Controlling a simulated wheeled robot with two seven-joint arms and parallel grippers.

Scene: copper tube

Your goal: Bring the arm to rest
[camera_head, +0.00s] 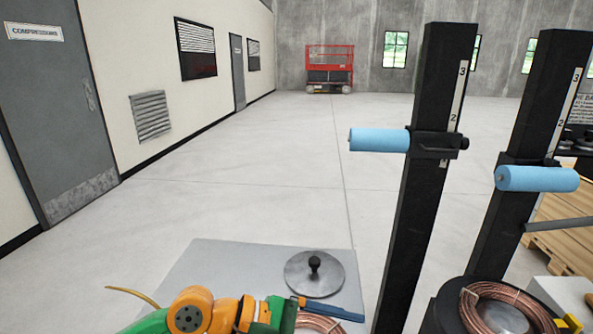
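My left arm, green and orange, comes in along the bottom edge. Its gripper (335,311) is by the near edge of a grey table (215,262), over a coil of copper tube (318,324) that is mostly hidden. The dark blue finger parts overlap in this view, so I cannot tell whether they are open or shut. A second copper coil (508,297) lies on a dark round base at the lower right. A small orange and green part of my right arm shows beside it at the bottom edge; its gripper's state cannot be made out.
A round metal lid (314,274) with a black knob lies on the table. Two black posts (416,215) (513,185) stand to the right, each with a light blue roller (379,140) (537,179). A wooden pallet (563,225) is farther right.

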